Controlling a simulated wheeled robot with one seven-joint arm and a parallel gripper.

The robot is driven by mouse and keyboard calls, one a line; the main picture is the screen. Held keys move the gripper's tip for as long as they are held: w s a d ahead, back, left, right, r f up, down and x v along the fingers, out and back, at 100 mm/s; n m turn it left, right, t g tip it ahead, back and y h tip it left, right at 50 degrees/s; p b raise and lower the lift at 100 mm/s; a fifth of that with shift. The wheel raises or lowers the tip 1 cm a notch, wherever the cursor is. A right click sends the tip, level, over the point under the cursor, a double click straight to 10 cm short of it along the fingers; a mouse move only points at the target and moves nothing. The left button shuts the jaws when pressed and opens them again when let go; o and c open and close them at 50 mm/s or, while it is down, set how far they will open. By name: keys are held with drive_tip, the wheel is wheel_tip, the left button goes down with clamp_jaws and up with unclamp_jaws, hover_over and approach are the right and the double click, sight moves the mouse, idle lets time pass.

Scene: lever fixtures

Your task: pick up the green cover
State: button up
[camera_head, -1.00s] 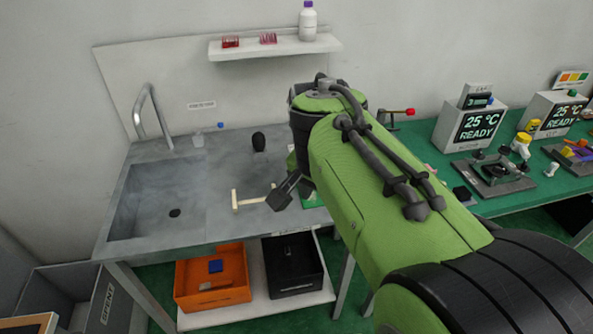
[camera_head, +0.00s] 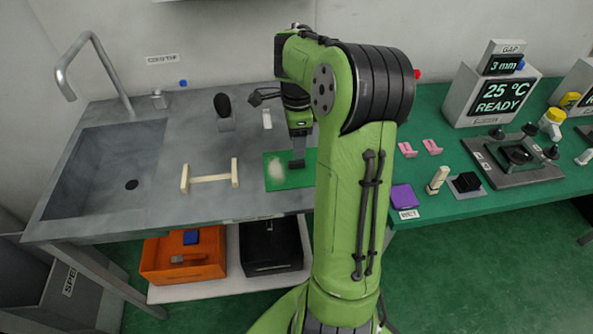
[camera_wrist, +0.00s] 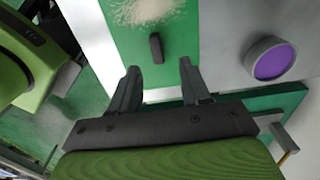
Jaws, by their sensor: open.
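The green cover (camera_head: 274,183) is a flat green sheet lying on the grey counter, with a pale, crumbly patch on top. In the wrist view the green cover (camera_wrist: 116,38) fills the upper middle, and a small dark upright handle (camera_wrist: 155,48) stands on it. My gripper (camera_wrist: 160,72) is open, its fingers pointing at the cover, with the handle just beyond and between the fingertips, not gripped. In the head view my gripper (camera_head: 298,163) is over the cover's right part, and my arm hides the cover's right edge and the handle.
The sink (camera_head: 100,165) is at far left. A grey cylinder with a purple top (camera_wrist: 271,60) stands right of the cover. The green bench (camera_head: 425,185) holds several items.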

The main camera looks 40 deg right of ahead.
sight(297, 161)
wheel_tip(297, 161, down, 6)
drive_tip(key=shift+s+a+f+b, duration=0.1)
drive_tip(key=shift+a+b, duration=0.05)
drive_tip(key=shift+b, duration=1)
clamp_jaws()
